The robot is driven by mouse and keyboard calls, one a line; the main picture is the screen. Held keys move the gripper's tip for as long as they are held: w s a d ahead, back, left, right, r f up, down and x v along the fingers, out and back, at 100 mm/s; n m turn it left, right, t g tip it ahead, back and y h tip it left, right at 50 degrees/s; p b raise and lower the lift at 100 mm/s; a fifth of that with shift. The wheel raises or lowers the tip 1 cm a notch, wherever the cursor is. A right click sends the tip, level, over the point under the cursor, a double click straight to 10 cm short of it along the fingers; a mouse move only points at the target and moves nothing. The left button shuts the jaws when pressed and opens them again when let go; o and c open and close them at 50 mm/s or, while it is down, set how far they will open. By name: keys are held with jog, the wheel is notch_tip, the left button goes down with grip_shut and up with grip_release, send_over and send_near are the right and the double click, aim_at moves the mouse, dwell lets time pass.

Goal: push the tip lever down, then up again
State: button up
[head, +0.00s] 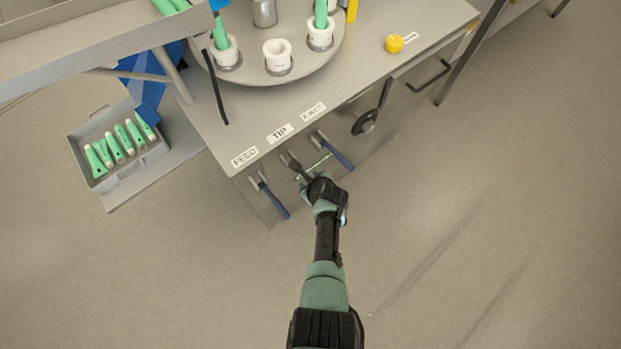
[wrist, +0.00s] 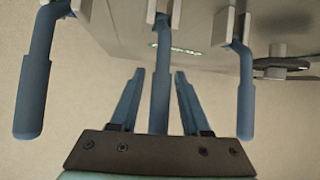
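The tip lever is the middle of three blue-handled levers on the front of the machine, below the TIP label (head: 279,133). In the head view my gripper (head: 306,175) is at this lever and covers most of it. In the wrist view the tip lever (wrist: 160,95) hangs down between the two fingers of my gripper (wrist: 158,82). The fingers are apart, with a gap visible on each side of the handle, so the gripper is open around it.
The feed lever (head: 271,199) hangs to the left and the eject lever (head: 336,154) to the right, both close by. A dark handwheel (head: 364,122) is further right. A tray of green tubes (head: 100,172) is at the left. The floor in front is clear.

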dwell(0.3)
jog(key=p+v, duration=0.5)
jog(key=v, duration=0.8)
jog(key=shift+d, duration=0.1)
dwell(0.4)
